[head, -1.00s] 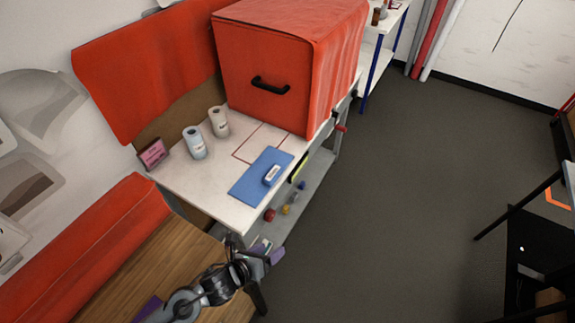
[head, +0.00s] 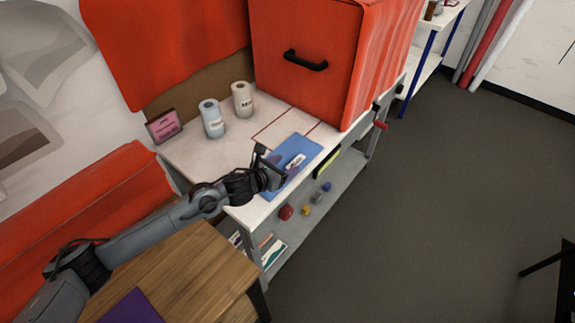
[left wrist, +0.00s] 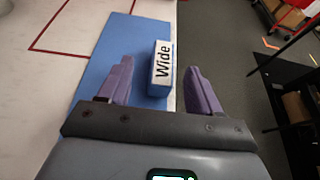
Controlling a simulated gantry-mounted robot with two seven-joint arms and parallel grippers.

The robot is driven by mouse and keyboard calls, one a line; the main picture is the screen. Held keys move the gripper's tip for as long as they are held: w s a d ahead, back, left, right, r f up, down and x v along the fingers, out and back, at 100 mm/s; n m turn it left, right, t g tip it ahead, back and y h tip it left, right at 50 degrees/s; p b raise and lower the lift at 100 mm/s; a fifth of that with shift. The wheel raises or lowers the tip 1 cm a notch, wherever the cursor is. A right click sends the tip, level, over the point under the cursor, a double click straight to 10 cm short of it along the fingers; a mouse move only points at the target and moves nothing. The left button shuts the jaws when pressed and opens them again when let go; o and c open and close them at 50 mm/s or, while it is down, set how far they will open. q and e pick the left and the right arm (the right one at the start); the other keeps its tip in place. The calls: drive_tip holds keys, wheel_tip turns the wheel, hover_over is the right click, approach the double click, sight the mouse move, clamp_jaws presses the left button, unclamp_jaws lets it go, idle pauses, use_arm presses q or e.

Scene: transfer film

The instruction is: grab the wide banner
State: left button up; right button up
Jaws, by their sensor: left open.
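The wide banner (left wrist: 161,62) is a small white and blue block with "Wide" on its face. It sits on a blue mat (left wrist: 113,52) on the white table, and in the head view the banner (head: 296,160) is partly behind my left gripper. My left gripper (head: 275,168) is open and empty, close to the banner. In the left wrist view its purple fingers (left wrist: 160,80) stand apart, with the banner seen between them and a little beyond the tips. Contact cannot be told. My right gripper is not in view.
Two rolls, one bluish (head: 212,120) and one beige (head: 242,99), and a pink sign (head: 164,126) stand at the table's back. A large red covered box (head: 310,75) stands behind the mat. A lower shelf (head: 328,205) holds small coloured objects. The floor at right is largely clear.

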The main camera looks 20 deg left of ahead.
sight(300, 159)
use_arm(q)
drive_tip(key=shift+b+x, duration=0.3)
drive_tip(key=shift+x, duration=3.05)
drive_tip(key=shift+d, duration=0.2)
drive_tip(key=shift+s+r, duration=0.1)
drive_tip(key=c, duration=1.1)
